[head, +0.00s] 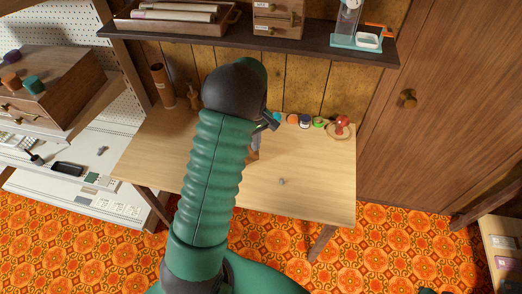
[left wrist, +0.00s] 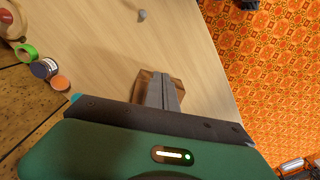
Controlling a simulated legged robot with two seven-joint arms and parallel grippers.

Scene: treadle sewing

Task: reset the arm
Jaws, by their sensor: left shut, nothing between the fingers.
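My left arm crosses the middle of the head view as a green ribbed sleeve with a dark wrist joint. My left gripper (head: 259,139) is mostly hidden behind that arm, over the wooden table (head: 310,178). In the left wrist view its two grey fingers (left wrist: 163,94) are together, with nothing between them. A small brown wooden block or box (left wrist: 178,88) lies beyond the fingers on the table. I cannot tell whether they touch it. My right gripper cannot be made out.
A red-topped object (head: 341,124) and several small round jars (head: 305,121) stand at the table's back right. A small grey piece (head: 282,181) lies on the clear right part. A dark shelf (head: 240,40) hangs above. A wooden cabinet (head: 440,120) stands at right.

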